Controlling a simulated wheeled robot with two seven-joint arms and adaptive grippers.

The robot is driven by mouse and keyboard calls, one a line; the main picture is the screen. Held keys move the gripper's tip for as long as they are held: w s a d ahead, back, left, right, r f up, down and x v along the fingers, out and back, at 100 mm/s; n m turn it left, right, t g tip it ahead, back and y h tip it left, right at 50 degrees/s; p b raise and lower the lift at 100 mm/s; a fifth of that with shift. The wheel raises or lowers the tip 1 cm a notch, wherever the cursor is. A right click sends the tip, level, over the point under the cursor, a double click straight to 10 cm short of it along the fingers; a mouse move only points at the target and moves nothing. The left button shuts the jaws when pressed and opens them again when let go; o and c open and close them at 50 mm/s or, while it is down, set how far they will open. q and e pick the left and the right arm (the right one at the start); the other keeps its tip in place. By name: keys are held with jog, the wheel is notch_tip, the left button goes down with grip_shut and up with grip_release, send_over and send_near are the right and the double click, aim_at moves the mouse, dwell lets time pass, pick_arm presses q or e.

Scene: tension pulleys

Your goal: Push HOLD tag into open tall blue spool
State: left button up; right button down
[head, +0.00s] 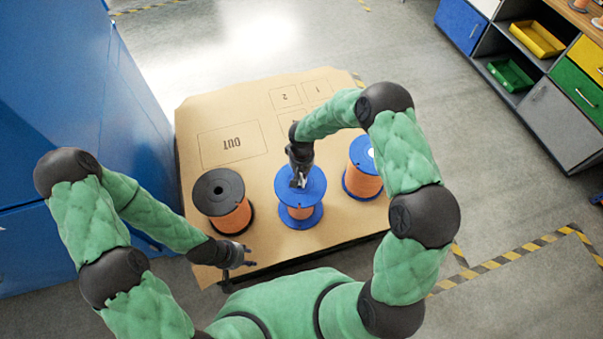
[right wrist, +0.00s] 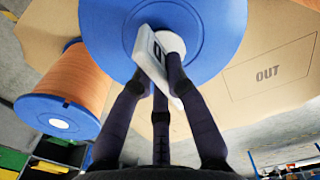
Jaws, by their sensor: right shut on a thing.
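A blue spool (head: 314,186) wound with orange stands in the middle of the brown board. In the right wrist view its round blue flange (right wrist: 215,25) has a white centre (right wrist: 172,42). My right gripper (head: 298,180) is directly over this spool, shut on the white HOLD tag (right wrist: 152,50), which is tilted across the white centre. Dark marking shows on the tag's face. The fingers hide part of the tag, so I cannot tell whether its end is inside the hole. My left gripper (head: 238,262) is open and empty at the board's front edge.
A black-flanged orange spool (head: 218,186) stands to the left. Another blue-flanged orange spool (head: 364,178) stands to the right, close to the middle one. The board (head: 195,125) has printed OUT and numbered boxes, clear at the back. A blue cabinet (head: 70,100) flanks the left.

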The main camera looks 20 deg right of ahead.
jog(key=shift+f, duration=0.15)
jog(key=shift+f+b, duration=0.95)
dwell(0.3)
jog(key=c, duration=1.2)
grip_release()
jog(key=shift+f, duration=0.1)
jog(key=shift+o, duration=0.2)
notch_tip(320, 180, up, 12)
jog(key=shift+r, duration=0.1)
